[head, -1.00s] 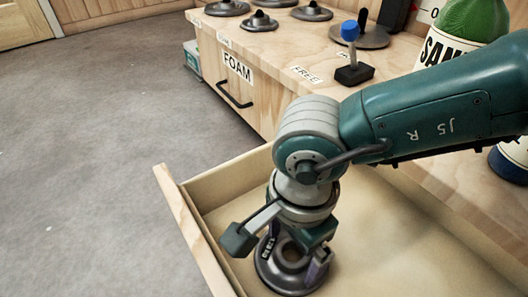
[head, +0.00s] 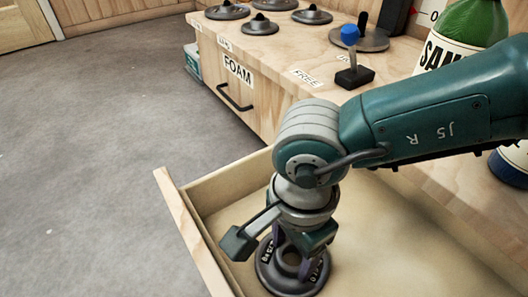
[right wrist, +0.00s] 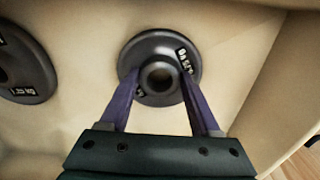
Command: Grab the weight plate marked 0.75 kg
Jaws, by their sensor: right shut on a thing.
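The right wrist view shows the same plate (right wrist: 150,48) between the fingers (right wrist: 158,84). A second dark plate (right wrist: 22,62) lies to its left, cut by the picture edge; my arm hides it in the head view. My left gripper is not in view.
The wooden bench (head: 300,85) above holds several dark plates (head: 260,26), a blue-knobbed lever (head: 350,60) and a green-and-white bottle (head: 455,45). A shut drawer marked FOAM (head: 238,72) is at its side. The drawer walls stand close around my right gripper.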

